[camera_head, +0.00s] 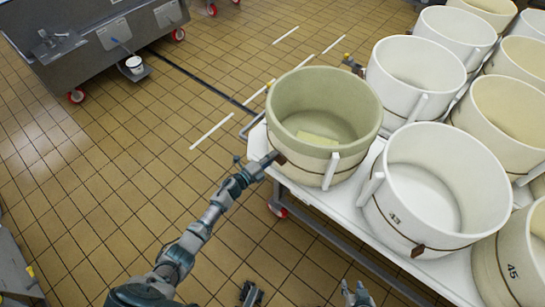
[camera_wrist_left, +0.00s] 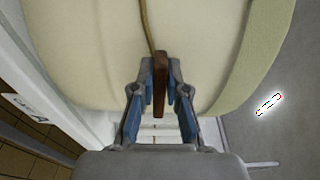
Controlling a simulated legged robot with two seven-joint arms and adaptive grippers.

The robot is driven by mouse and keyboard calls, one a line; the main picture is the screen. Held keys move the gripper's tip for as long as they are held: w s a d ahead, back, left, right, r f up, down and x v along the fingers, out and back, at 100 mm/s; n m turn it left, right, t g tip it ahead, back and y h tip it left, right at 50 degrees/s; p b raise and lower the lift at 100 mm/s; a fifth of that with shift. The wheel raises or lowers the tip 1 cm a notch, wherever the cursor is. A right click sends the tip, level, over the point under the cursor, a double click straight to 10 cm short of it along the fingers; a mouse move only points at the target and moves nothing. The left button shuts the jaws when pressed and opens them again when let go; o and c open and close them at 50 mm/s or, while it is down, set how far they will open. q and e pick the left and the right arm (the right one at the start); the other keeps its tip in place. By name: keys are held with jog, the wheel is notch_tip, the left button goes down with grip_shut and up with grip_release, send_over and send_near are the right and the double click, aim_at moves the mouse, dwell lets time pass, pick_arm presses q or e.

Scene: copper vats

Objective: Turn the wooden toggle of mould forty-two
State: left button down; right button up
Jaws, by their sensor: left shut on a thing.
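The cream mould (camera_head: 318,150) with a greenish upper band stands at the near left corner of the white table; I see no number on its side in the head view. Its small brown wooden toggle (camera_head: 281,158) is on the left side, and it shows upright in the left wrist view (camera_wrist_left: 160,85) with a cord above it. My left gripper (camera_head: 268,163) is at the toggle; its two blue-grey fingers (camera_wrist_left: 160,97) are closed on it from both sides. My right gripper (camera_head: 357,292) is only partly visible at the bottom edge, its jaws unclear.
A white mould marked 43 (camera_head: 435,180) stands close to the right, and one marked 45 (camera_head: 513,270) beyond it. Several more moulds crowd the table (camera_head: 345,205). A grey steel vat (camera_head: 100,40) stands at upper left. The tiled floor to the left is clear.

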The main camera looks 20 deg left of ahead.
pick_arm(q)
jog(key=shift+a+f, duration=0.1)
jog(key=shift+f, duration=0.1)
jog(key=c, duration=1.2)
grip_release()
jog(key=v, duration=1.2)
jog(key=shift+f, duration=0.1)
